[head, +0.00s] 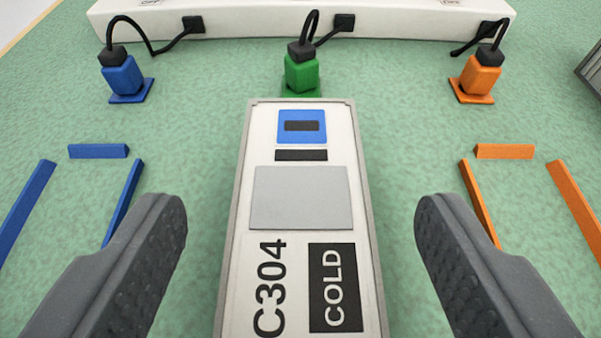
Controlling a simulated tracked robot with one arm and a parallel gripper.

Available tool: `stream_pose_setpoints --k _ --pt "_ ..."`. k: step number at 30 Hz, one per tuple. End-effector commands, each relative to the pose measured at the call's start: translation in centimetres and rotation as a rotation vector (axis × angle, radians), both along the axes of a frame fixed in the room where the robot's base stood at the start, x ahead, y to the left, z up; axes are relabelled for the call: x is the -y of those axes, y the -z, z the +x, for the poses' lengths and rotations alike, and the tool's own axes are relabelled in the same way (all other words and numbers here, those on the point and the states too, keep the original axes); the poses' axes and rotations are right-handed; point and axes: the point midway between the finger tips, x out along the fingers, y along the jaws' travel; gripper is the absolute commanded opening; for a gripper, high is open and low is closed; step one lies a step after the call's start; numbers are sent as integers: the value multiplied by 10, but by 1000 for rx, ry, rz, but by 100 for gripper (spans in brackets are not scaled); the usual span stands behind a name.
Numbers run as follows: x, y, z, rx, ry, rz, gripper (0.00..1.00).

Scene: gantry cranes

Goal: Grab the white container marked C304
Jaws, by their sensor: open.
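The white container marked C304 (262,225) lies in the middle of the head view, with its long side running away from me. Its top carries a blue square with a dark slot, a grey panel and a black COLD label. Its near end is cut off by the bottom edge of the picture. My gripper (300,215) is open, with one dark grey finger on each side of the container. Green floor shows between each finger and the container, so neither appears to touch it.
Blue (125,75), green (301,70) and orange (477,76) plugs with black cables stand before a white block (250,22) at the back. Blue strips (98,151) lie left and orange strips (505,151) right. A dark grey object (592,70) shows at the right edge.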

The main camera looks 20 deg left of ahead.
Motion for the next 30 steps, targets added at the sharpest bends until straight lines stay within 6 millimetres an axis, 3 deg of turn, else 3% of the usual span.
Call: stream_pose_setpoints --k 3,10,15,16,30 --pt "-3 4 10 1 1 0 66" --pt "-3 3 12 1 2 0 66" --pt "-3 3 11 1 2 0 19" --pt "-3 3 11 1 2 0 15" --pt "-3 -6 11 2 1 -1 15"
